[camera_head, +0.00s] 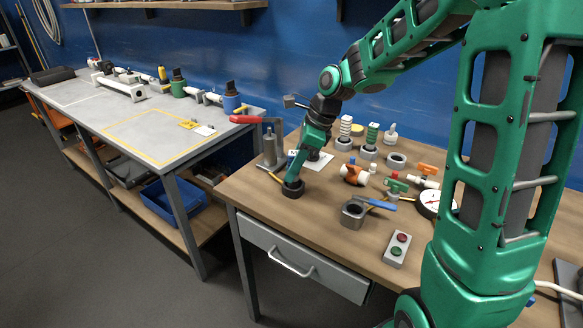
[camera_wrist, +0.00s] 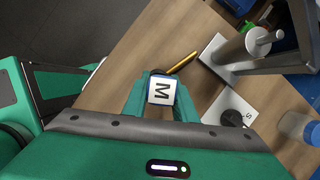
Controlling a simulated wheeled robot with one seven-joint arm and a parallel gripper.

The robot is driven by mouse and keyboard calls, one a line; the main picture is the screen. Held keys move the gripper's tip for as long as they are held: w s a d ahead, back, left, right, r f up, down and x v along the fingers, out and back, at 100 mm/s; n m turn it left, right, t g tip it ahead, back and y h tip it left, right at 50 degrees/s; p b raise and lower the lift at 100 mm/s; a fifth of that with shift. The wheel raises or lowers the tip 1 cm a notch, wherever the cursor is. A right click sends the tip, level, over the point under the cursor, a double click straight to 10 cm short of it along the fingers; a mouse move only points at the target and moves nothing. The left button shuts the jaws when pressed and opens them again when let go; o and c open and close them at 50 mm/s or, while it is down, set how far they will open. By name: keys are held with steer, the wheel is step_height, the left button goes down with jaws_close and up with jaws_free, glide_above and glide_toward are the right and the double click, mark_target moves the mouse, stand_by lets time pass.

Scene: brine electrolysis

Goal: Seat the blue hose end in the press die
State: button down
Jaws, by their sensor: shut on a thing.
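My gripper (camera_head: 293,185) is low over the left part of the wooden bench, near its edge. In the wrist view my gripper (camera_wrist: 160,86) has a blue-edged white block marked M (camera_wrist: 161,91) between its green fingers, shut on it. I cannot tell whether this is the blue hose end. A grey upright on a flat base (camera_wrist: 245,50) shows right of the fingers in the wrist view. I cannot make out a press die with certainty.
A yellow rod (camera_wrist: 183,63) lies close to the fingers. A white plate marked S (camera_wrist: 237,112) is at right. A grey cup (camera_head: 354,213), a blue-handled tool (camera_head: 376,202), a button box (camera_head: 398,250) and a gauge (camera_head: 435,204) crowd the bench's right part. The bench's left front is clear.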

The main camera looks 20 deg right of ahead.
steer(key=shift+f, duration=0.6)
stand_by(0.5)
stand_by(0.4)
steer(key=c, duration=1.4)
jaws_free()
steer(key=shift+o, duration=0.2)
steer(key=v, duration=1.1)
steer(key=s+d+f+n+h, duration=0.1)
steer(key=s+d+n, duration=0.3)
steer(key=s, duration=0.6)
steer(key=s+d+f+n+g+h, duration=0.1)
steer(key=s+d+f+n, duration=0.2)
steer(key=s+d+n, duration=0.2)
steer(key=s+d+f+n+h, duration=0.2)
steer(key=s+d+n, duration=0.2)
steer(key=s, duration=1)
steer(key=n, duration=0.3)
steer(key=shift+s+d+g, duration=0.35)
steer(key=shift+g, duration=0.05)
